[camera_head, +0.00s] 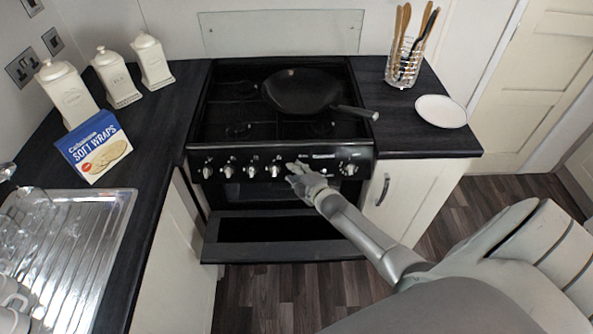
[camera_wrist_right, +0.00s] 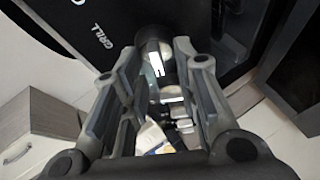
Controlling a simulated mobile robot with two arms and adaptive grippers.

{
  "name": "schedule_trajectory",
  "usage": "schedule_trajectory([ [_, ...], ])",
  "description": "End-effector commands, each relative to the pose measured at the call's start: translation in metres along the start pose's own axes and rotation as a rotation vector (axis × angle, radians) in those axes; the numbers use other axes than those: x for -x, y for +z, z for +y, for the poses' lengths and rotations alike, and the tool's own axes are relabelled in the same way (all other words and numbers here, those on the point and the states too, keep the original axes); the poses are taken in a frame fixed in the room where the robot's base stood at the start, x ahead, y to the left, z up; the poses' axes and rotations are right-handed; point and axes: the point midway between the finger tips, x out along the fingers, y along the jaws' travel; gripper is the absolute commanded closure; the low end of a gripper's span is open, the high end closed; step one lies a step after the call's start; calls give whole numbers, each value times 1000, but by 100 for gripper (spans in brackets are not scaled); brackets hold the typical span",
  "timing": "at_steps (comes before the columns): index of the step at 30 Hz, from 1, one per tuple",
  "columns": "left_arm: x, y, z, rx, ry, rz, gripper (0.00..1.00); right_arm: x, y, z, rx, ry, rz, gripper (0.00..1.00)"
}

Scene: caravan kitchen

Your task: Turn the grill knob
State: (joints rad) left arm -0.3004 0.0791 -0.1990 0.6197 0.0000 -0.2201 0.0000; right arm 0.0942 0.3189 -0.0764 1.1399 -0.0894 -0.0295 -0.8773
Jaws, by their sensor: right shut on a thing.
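The black cooker (camera_head: 281,192) has a front panel with a row of silver-and-black knobs. My right gripper (camera_head: 298,172) reaches that panel, right of the left-hand group of knobs. In the right wrist view the white word GRILL stands beside the grill knob (camera_wrist_right: 155,68), which sits between the two fingers of my right gripper (camera_wrist_right: 158,58). The fingers are shut on the knob. In the head view the gripper hides most of this knob, so its angle is unclear. My left gripper is not in view.
A dark frying pan (camera_head: 300,90) sits on the hob, its handle pointing right. A lower cooker compartment (camera_head: 265,229) is open beneath. A white plate (camera_head: 441,111) and utensil holder (camera_head: 405,68) stand right; a wraps box (camera_head: 94,147) and canisters (camera_head: 117,78) stand left.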

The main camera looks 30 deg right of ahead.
Motion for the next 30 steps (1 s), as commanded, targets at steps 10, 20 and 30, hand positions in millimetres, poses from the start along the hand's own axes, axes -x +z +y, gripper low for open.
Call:
schedule_trajectory([
  [10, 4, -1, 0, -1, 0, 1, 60, 0, 0, 1, 64, -28, 0, 95],
  [20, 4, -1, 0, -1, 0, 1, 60, 0, 0, 1, 65, -29, 0, 95],
  [30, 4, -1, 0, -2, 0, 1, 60, 0, 0, 0, 64, -29, 0, 50],
])
